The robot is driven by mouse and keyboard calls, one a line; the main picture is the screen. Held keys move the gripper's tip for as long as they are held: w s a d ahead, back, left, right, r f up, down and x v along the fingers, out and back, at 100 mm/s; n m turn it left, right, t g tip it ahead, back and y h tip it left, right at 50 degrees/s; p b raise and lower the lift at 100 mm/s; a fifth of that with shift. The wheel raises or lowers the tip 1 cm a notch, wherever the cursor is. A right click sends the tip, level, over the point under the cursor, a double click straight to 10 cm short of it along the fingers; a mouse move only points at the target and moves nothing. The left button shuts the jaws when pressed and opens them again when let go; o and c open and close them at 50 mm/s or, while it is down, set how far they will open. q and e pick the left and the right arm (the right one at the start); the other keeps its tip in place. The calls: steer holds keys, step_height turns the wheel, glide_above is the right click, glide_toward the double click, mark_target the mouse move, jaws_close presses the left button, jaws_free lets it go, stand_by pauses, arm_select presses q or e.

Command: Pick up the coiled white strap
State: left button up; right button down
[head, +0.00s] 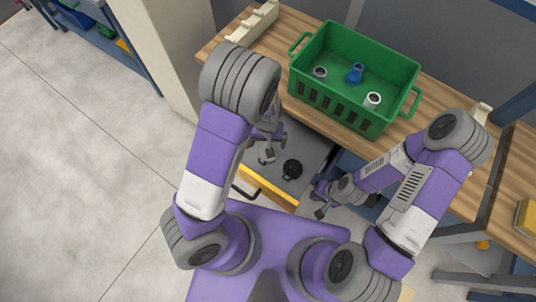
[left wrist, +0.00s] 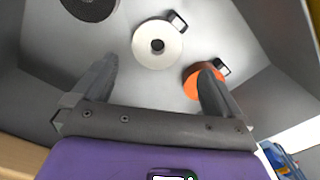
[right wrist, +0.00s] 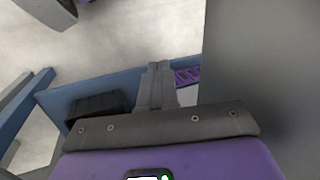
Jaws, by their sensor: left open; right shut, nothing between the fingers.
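The coiled white strap (left wrist: 170,50) lies flat on the grey drawer floor in the left wrist view, a round disc with a dark centre hole and a small buckle at its upper right. My left gripper (left wrist: 157,78) is open above the drawer, with the white coil ahead of and between its fingers, apart from them. An orange coil (left wrist: 194,88) lies partly behind the right finger. A black coil (left wrist: 90,6) is at the top left, and also shows in the head view (head: 292,169). My right gripper (head: 321,201) is shut and empty, right of the drawer.
The drawer (head: 314,150) is pulled out below the wooden bench, with a yellow front edge (head: 270,187). A green crate (head: 335,107) with several pipe pieces stands on the bench. Grey drawer walls surround the coils. A blue frame (right wrist: 75,92) is near my right gripper.

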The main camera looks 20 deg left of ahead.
mark_target(263, 160)
arm_select(q)
steer(key=f+b, duration=0.1)
steer(key=f, duration=0.1)
steer(key=f+b, duration=0.2)
steer(key=f, duration=0.1)
steer(key=shift+d+f, duration=0.3)
steer(key=shift+r, duration=0.1)
